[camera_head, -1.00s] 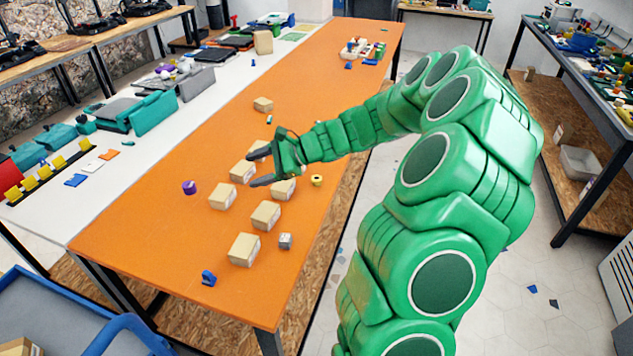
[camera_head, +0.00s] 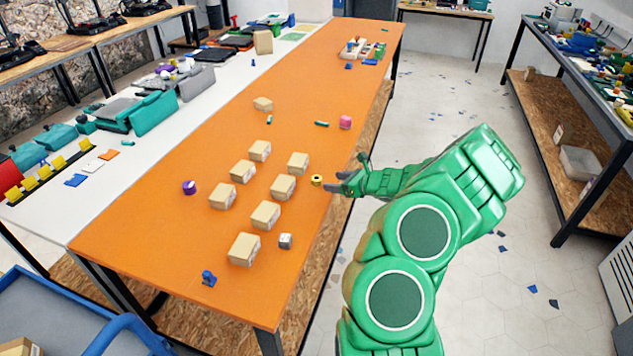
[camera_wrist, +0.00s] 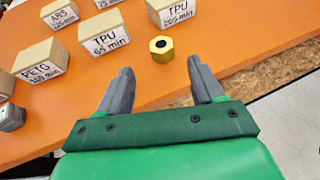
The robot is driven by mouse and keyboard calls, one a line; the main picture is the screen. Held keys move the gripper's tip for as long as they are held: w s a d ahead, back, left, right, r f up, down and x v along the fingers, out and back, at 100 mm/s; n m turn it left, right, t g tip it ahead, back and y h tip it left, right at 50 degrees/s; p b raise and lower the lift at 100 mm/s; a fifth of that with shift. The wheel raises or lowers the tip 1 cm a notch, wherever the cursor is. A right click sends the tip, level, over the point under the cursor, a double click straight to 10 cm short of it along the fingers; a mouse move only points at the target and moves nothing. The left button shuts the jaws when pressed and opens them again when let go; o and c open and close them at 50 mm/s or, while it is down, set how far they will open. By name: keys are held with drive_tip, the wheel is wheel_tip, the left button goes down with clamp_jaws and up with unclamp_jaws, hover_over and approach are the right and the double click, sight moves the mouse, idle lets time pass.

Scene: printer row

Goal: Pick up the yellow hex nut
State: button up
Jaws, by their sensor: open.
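The yellow hex nut (camera_head: 317,180) lies on the orange table (camera_head: 330,80) near its right edge, beside the cardboard boxes. In the wrist view the nut (camera_wrist: 161,48) shows a dark centre hole and lies beyond the fingertips, roughly midway between them. My gripper (camera_head: 345,182) is just right of the nut at the table's edge. In the wrist view its two grey fingers (camera_wrist: 160,80) are spread apart with nothing between them.
Several labelled cardboard boxes (camera_head: 283,187) stand left of the nut; one marked TPU (camera_wrist: 172,12) is close behind it in the wrist view. A grey cube (camera_head: 285,241), a purple piece (camera_head: 189,187) and a pink piece (camera_head: 345,122) are also on the table.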

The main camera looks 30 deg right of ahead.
sight(317, 178)
drive_tip(key=shift+x, duration=3.85)
drive_tip(key=shift+w+d+r, duration=0.15)
drive_tip(key=shift+r, duration=0.05)
drive_tip(key=c, duration=1.1)
